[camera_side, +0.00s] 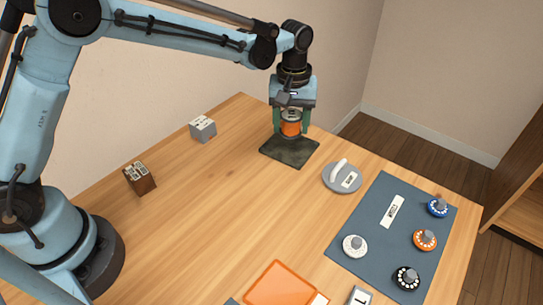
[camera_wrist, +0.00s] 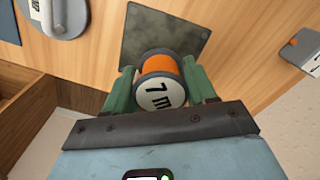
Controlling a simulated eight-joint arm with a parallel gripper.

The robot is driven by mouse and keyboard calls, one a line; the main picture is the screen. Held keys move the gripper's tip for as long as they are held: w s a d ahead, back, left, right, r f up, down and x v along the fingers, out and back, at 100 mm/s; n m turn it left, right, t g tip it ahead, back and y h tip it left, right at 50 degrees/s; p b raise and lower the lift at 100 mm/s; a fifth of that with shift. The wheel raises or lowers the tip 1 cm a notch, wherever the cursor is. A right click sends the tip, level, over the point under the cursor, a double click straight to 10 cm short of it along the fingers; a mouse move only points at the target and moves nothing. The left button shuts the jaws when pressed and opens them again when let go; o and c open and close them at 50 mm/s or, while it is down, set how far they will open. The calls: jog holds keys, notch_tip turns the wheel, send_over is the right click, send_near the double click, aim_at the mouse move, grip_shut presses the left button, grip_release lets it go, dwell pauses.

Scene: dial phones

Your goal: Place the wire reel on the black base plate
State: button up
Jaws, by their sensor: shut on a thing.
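The black base plate (camera_side: 284,154) is a dark square on the table, directly under the reel in the side view. In the wrist view the plate (camera_wrist: 160,28) extends beyond the reel. I cannot tell whether the reel touches the plate.
A round grey piece with a white handle (camera_side: 342,177) lies right of the plate. A blue-grey mat (camera_side: 385,235) holds several dials. A grey block (camera_side: 203,128) and a brown block (camera_side: 139,178) stand on the left. An orange tray (camera_side: 283,289) is in front. The table's middle is clear.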

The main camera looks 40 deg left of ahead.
aim_at(290, 135)
jog(key=shift+f, duration=1.95)
jog(key=shift+f, duration=0.1)
jog(key=o, duration=1.1)
